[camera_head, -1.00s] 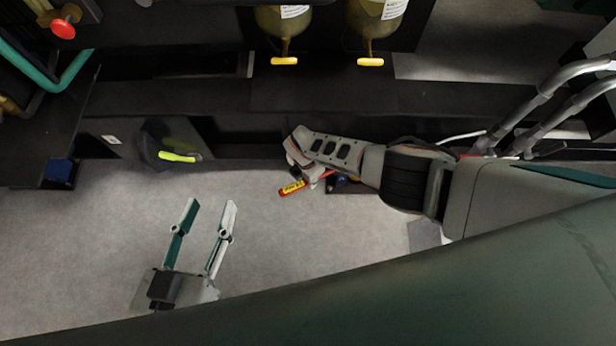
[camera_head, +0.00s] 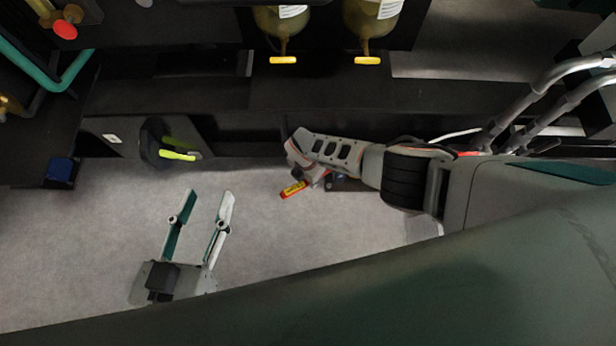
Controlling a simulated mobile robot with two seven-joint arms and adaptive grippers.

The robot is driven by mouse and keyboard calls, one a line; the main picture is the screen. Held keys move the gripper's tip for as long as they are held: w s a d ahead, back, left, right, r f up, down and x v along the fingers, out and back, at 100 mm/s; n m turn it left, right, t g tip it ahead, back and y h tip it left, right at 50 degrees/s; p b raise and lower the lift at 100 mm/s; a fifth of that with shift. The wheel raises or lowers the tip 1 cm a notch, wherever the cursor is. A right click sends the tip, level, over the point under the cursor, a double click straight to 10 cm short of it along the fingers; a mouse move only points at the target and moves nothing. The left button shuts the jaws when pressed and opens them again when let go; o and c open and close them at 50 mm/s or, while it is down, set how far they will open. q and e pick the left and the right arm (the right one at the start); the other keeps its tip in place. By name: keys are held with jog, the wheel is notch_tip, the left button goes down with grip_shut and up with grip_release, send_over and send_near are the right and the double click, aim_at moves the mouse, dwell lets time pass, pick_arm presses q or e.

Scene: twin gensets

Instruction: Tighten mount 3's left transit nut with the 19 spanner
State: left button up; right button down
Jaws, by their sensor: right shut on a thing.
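My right gripper (camera_head: 300,162) is at the end of the arm that comes in from the right, low at the front of the dark base rail. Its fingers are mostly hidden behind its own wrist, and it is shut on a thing. A red tool with a yellow label (camera_head: 293,189) shows just below it; I cannot tell if this is the 19 spanner. The mount and its nut are hidden behind my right arm. My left gripper (camera_head: 202,205) is open and empty above the grey floor, its two fingers apart.
A black mount foot with a yellow-green piece (camera_head: 177,155) stands left of my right gripper. A blue block (camera_head: 61,172) sits at the far left. Two amber bowls with yellow taps (camera_head: 283,60) hang above the rail. Grey pipes (camera_head: 515,105) rise at the right. The floor (camera_head: 100,240) is clear.

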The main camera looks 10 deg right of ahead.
jog(key=shift+a+r, duration=0.1)
jog(key=shift+a, duration=0.1)
pick_arm(q)
jog(key=shift+r, duration=0.2)
pick_arm(e)
jog(key=shift+w+r, duration=0.1)
jog(key=shift+r, duration=0.05)
pick_arm(q)
jog(key=shift+w+r+t+p, duration=0.15)
jog(key=shift+r+p, duration=0.15)
jog(key=shift+r, duration=0.25)
jog(key=shift+w+r+t+p, duration=0.15)
jog(key=shift+r+p, duration=0.1)
jog(key=shift+r, duration=0.25)
pick_arm(e)
jog(key=shift+d+r, duration=0.2)
jog(key=shift+r, duration=0.55)
